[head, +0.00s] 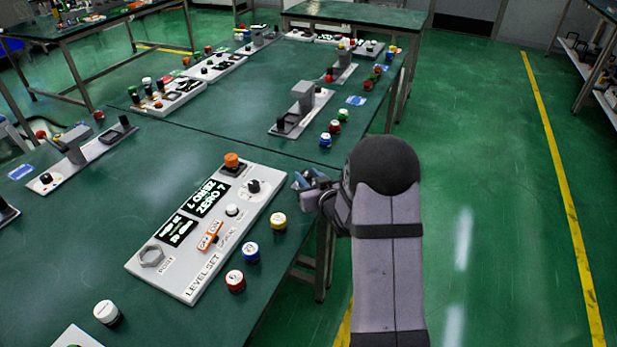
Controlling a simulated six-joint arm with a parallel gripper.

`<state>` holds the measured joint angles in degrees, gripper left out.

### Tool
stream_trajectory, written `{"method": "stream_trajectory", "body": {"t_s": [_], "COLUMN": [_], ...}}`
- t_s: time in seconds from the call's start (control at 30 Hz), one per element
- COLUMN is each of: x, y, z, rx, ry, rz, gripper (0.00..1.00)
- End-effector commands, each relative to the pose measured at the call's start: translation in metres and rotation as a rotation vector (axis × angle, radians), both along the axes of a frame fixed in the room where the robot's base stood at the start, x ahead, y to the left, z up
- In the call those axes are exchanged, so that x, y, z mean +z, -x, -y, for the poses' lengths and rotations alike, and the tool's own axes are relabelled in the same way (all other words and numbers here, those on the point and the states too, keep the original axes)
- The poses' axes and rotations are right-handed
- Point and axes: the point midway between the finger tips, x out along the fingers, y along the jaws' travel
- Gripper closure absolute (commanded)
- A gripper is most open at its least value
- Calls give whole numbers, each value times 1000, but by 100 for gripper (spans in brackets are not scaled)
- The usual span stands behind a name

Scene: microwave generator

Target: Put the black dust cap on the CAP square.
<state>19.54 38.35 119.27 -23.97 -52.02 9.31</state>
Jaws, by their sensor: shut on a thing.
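My gripper (310,186) is at the right edge of the near table, just right of a white instrument panel. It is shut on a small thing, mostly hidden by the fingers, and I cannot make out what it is. I cannot pick out the black dust cap with certainty. A black knob-like piece (253,186) stands on a pale round dial at the panel's upper right, left of my gripper and apart from it. I cannot make out a square marked CAP.
The white panel (181,285) carries an orange-topped post (231,161), an orange switch (210,236), dark displays and a metal ring (151,256). A white-topped jar (106,312) stands at front left.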

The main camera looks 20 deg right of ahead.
Motion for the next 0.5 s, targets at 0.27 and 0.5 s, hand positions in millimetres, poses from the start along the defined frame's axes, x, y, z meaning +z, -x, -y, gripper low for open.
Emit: {"method": "stream_trajectory", "body": {"t_s": [0.27,0.5], "x": [-2,-1], "y": [0,0], "z": [0,0], "rx": [0,0], "ry": [0,0], "rz": [-1,-1], "gripper": [51,51]}}
